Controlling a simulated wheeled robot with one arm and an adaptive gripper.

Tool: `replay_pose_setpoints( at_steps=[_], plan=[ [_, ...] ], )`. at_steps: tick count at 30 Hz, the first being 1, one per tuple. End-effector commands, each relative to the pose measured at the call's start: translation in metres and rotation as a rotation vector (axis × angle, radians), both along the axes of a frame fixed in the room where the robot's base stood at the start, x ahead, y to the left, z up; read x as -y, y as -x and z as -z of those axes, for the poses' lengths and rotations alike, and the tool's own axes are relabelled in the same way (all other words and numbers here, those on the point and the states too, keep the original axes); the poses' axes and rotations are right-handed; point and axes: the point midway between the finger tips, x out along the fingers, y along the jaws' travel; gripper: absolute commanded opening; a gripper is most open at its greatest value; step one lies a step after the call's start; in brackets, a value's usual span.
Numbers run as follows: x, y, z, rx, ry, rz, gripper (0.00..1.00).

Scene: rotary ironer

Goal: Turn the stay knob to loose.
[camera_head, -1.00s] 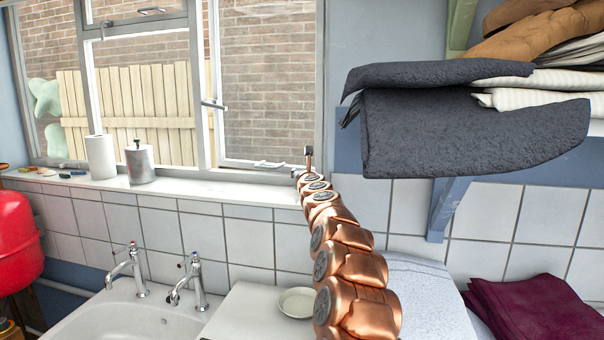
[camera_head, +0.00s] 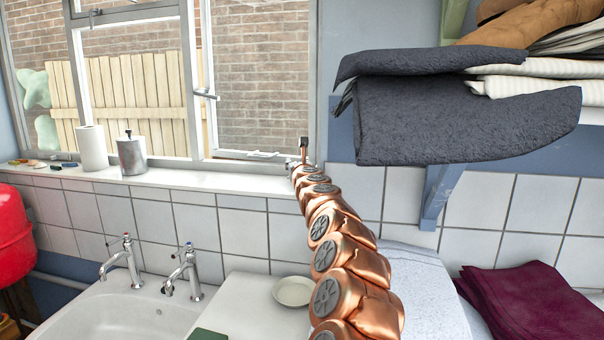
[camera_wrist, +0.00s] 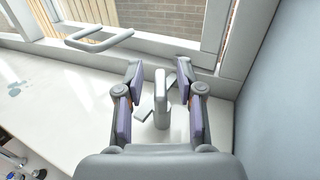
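In the wrist view, what looks like the stay knob (camera_wrist: 161,92) is a light grey, flat-topped upright piece with a small slanted tab at its left, by the window frame above the white sill. My gripper (camera_wrist: 160,76) is open, with its two purple-padded fingers on either side of this piece. A gap shows on each side, so the fingers do not appear to touch it. In the head view my gripper (camera_head: 304,150) is tiny at the far end of my copper arm, at the sill's right end; the knob cannot be made out there.
A grey bar handle (camera_wrist: 100,39) lies left of the fingers. The window frame (camera_wrist: 213,40) and a wall (camera_wrist: 275,100) stand close on the right. On the sill (camera_head: 200,180) are a paper roll (camera_head: 92,148) and a metal canister (camera_head: 131,155). Dark folded towels (camera_head: 460,115) overhang at right.

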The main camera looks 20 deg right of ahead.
Motion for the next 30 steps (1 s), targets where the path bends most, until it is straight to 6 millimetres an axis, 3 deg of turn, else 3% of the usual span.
replay_pose_setpoints(
  at_steps=[3,30],
  plan=[
    [-0.002,0.008,-0.006,0.009,-0.002,0.001,0.38],
    [-0.009,0.043,-0.002,0.004,-0.003,0.000,0.38]
  ],
)
